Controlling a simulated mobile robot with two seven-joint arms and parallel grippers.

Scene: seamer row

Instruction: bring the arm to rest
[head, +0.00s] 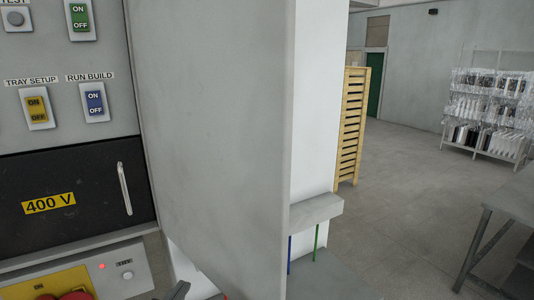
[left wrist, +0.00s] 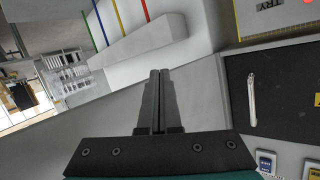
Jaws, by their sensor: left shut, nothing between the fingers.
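My left gripper (left wrist: 160,74) is in the middle of the left wrist view, its two dark fingers side by side and touching. It is shut and empty. The rest of the left arm is hidden below the frame. My right gripper is in neither view.
A large grey door panel (head: 215,130) stands open beside the switch cabinet. The cabinet has a yellow TRAY SETUP switch (head: 37,109), a blue RUN BUILD switch (head: 95,101) and a black 400 V cover (head: 85,185). A grey table (head: 510,205) stands right; floor between is clear.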

